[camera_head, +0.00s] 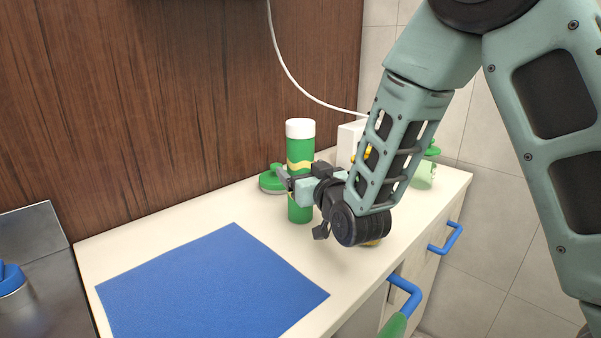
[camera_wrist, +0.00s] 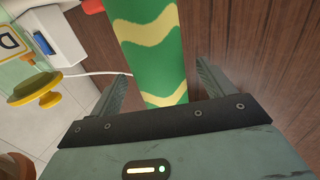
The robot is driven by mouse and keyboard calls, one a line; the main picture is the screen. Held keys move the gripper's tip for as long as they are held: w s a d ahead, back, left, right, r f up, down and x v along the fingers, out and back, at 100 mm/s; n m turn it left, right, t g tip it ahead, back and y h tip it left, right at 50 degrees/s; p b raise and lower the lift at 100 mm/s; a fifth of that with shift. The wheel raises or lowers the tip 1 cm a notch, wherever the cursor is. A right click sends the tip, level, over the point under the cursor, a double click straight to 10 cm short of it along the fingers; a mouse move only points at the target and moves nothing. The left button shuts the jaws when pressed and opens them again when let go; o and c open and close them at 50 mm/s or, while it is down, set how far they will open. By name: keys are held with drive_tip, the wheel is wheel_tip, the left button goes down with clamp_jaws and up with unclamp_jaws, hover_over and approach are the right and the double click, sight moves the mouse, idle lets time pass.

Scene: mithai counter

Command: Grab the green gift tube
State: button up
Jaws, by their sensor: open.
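The green gift tube (camera_head: 300,150) stands upright on the counter, with a white cap and yellow wavy bands. My gripper (camera_head: 287,178) is at its side, around mid-height, and partly covers it in the head view. In the wrist view the tube (camera_wrist: 150,50) runs down between the two fingers of my open gripper (camera_wrist: 162,85). I cannot tell whether either finger touches the tube.
A blue mat (camera_head: 210,285) lies on the cream counter (camera_head: 262,215) in front. A green round object (camera_head: 271,181) sits behind the tube. A white machine (camera_head: 347,142) stands to the right, partly hidden by my arm. A wooden wall (camera_head: 180,100) rises close behind.

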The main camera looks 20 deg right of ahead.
drive_tip(key=w, duration=0.4)
drive_tip(key=shift+w+a+p, duration=0.15)
drive_tip(key=shift+a+p, duration=0.1)
drive_tip(key=shift+p, duration=0.05)
drive_tip(key=c, duration=1.1)
drive_tip(key=shift+c, duration=0.2)
